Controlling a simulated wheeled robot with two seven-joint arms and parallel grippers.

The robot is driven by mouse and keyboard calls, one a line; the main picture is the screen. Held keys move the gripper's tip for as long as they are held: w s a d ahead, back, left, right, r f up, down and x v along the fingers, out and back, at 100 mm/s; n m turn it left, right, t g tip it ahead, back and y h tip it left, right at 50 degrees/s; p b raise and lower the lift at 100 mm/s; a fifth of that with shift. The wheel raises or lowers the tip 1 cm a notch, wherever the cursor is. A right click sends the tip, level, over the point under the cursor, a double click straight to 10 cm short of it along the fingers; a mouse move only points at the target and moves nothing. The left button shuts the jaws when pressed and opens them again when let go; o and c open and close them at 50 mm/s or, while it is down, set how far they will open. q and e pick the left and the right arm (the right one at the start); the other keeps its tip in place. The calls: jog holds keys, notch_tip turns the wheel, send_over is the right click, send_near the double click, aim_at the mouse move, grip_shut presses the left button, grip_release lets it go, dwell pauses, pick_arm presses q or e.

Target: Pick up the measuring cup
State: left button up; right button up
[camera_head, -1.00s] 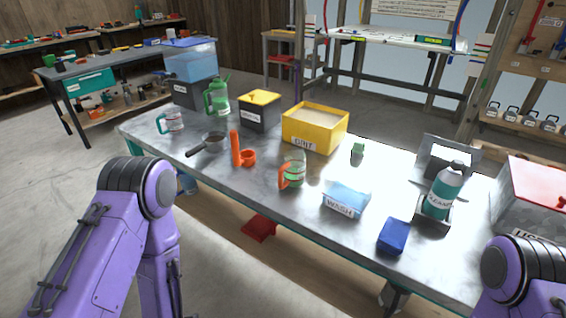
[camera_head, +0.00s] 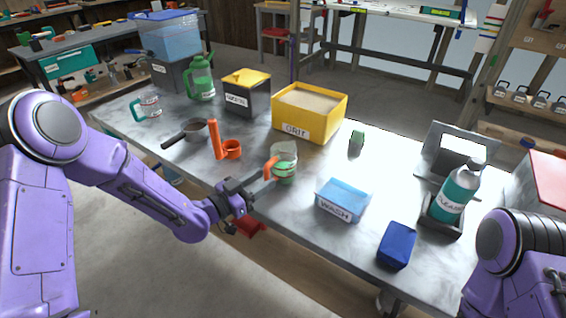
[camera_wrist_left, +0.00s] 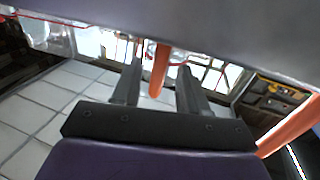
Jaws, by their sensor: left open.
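A clear measuring cup (camera_head: 284,166) with an orange handle and green contents or markings stands on the metal workbench (camera_head: 300,225). A second clear cup (camera_head: 147,107) with a teal handle and red marks stands at the bench's far left. My left gripper (camera_head: 257,181) is open at the near edge, close to the orange handle. In the left wrist view an orange bar, seemingly that handle, shows between the two open fingers (camera_wrist_left: 160,88); whether they touch it I cannot tell. My right arm shows at the lower right, its gripper out of view.
The blue WASH tub (camera_head: 342,199), a blue block (camera_head: 397,245) and a teal bottle (camera_head: 456,193) stand to the right.

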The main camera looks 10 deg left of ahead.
aim_at(279, 168)
pick_arm(q)
jog(key=shift+x, duration=1.2)
grip_shut()
